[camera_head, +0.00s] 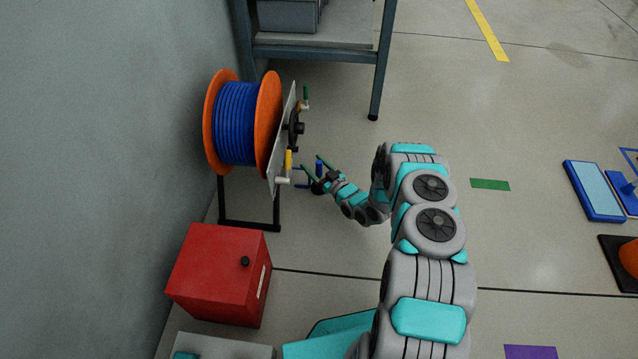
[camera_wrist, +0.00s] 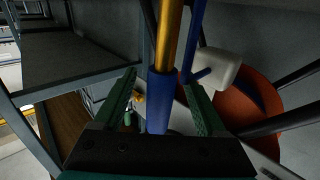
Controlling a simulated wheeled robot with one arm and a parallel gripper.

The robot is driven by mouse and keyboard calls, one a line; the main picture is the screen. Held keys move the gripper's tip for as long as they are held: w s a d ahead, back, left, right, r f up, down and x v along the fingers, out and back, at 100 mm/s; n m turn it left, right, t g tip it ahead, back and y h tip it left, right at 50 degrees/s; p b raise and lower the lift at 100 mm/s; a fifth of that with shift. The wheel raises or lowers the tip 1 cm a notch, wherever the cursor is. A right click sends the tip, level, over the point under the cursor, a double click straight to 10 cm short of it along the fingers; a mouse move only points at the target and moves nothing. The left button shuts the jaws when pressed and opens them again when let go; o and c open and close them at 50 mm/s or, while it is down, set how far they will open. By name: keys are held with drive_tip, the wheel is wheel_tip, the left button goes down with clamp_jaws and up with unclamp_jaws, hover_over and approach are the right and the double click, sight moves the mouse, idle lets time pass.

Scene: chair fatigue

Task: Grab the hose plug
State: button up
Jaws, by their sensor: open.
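A hose reel (camera_head: 238,125) with blue hose and orange flanges stands by the wall, with a pale panel (camera_head: 282,145) on its right side. A blue cylinder with a yellow shaft, which looks like the hose plug (camera_wrist: 158,102), shows in the wrist view. My gripper (camera_head: 316,169) is at the panel's lower right side, with its green fingers open. In the wrist view the fingers (camera_wrist: 160,84) stand on either side of the blue cylinder, with gaps visible. I cannot tell how deep the cylinder sits between them.
A white knob (camera_wrist: 216,69) is close right of the fingers. A black handwheel (camera_head: 295,127) is on the panel. A red box (camera_head: 222,274) stands below the reel, and a metal shelf (camera_head: 318,52) stands behind.

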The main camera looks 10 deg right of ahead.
drive_tip(key=shift+w, duration=0.2)
clamp_jaws()
idle(0.5)
idle(0.8)
